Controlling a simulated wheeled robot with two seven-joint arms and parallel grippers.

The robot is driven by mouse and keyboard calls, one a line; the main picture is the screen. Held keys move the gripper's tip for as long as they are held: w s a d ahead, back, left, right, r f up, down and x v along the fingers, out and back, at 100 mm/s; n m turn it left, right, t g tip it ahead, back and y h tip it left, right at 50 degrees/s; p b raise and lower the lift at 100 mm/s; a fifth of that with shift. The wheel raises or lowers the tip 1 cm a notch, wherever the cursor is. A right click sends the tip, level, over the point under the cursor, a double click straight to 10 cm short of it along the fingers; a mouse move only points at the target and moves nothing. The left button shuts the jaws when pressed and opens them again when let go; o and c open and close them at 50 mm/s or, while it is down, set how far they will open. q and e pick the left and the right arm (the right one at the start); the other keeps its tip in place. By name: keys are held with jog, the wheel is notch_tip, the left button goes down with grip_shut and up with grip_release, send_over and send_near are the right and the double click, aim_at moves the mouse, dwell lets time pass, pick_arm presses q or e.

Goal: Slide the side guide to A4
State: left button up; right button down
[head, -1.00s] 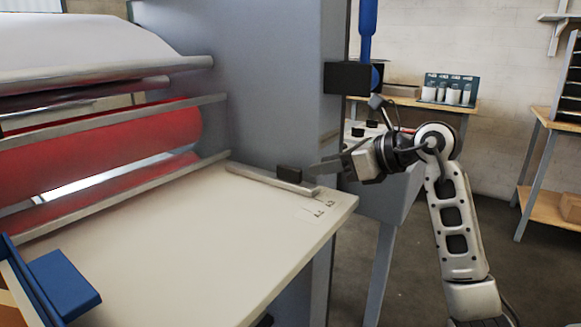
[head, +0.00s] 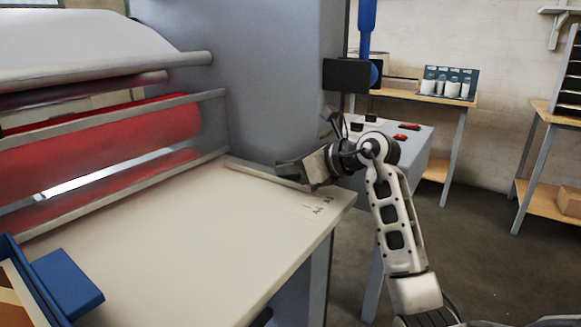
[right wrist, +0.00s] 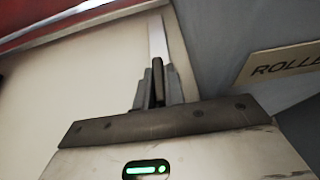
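The side guide (head: 250,171) is a pale metal bar along the table edge beside the grey machine housing. It lies on the A3 side of the A3 (head: 328,199) and A4 (head: 317,211) marks on the cream feed table (head: 190,225). My right gripper (head: 290,169) is at the guide's near end, over its dark knob. In the right wrist view the dark knob (right wrist: 157,80) stands between the two grey fingers, with little or no gap, so the gripper looks shut on it. The guide bar (right wrist: 158,38) runs on beyond the knob. My left gripper is not in view.
Red rollers (head: 110,138) and metal bars border the table's far left. A blue tray-like part (head: 65,284) is at the lower left. The grey housing (head: 270,70) rises close beside the guide. The feed table's middle is clear.

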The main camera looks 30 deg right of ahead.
aim_at(277, 193)
jog(key=a, duration=0.1)
jog(key=s+a, duration=0.1)
jog(key=a, duration=0.1)
jog(key=s+a, duration=0.1)
jog(key=shift+a, duration=0.25)
jog(key=shift+w+f, duration=0.1)
jog(key=shift+f, duration=0.05)
jog(key=c, duration=1.7)
grip_release()
jog(key=shift+o, duration=1.2)
jog(key=shift+a, duration=0.1)
